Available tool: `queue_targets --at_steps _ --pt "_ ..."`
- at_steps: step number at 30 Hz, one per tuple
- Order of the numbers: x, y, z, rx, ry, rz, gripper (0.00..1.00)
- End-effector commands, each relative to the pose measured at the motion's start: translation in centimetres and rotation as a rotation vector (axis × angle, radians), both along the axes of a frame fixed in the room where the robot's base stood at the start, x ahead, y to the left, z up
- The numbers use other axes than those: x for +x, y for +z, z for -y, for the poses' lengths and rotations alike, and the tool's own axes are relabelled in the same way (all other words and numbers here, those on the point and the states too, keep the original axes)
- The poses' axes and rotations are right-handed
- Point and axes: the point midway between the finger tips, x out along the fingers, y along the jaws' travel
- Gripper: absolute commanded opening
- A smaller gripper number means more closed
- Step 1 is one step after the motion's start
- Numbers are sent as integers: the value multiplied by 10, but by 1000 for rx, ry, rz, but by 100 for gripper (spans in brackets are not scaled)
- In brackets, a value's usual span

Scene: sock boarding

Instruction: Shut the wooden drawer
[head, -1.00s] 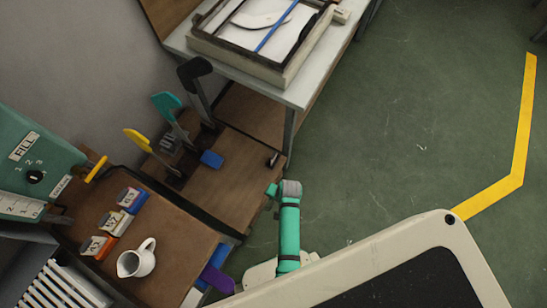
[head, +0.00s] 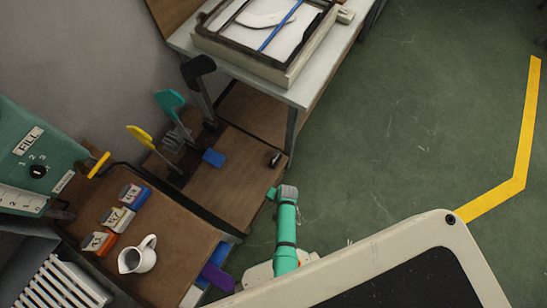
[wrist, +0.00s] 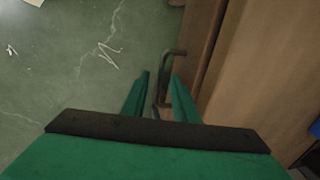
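A wooden front (wrist: 199,40), which appears to be the drawer, runs down the right half of the wrist view. A dark metal bar handle (wrist: 173,52) stands out from its left side. My gripper (wrist: 160,75) has its two green fingers apart, one on each side of the handle in the picture. I cannot tell whether either finger touches it. In the head view my gripper (head: 272,193) is small, beside the right edge of the brown wooden bench (head: 238,185). The drawer's front and how far it stands out cannot be made out there.
A white jug (head: 137,258) and several labelled blocks (head: 122,218) stand on the nearer wooden top. A grey table (head: 300,92) with a framed tray (head: 285,72) is at the back. Green floor (head: 400,130) is clear to the right.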

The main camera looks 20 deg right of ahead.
Motion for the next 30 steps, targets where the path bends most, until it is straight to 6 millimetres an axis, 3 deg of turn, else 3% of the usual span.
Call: queue_targets --at_steps 7,10,11,30 --pt "0 0 1 0 -2 0 26" --pt "0 0 1 0 -3 0 2" --pt "0 0 1 0 -3 0 0" --pt "-1 0 2 0 -5 0 0"
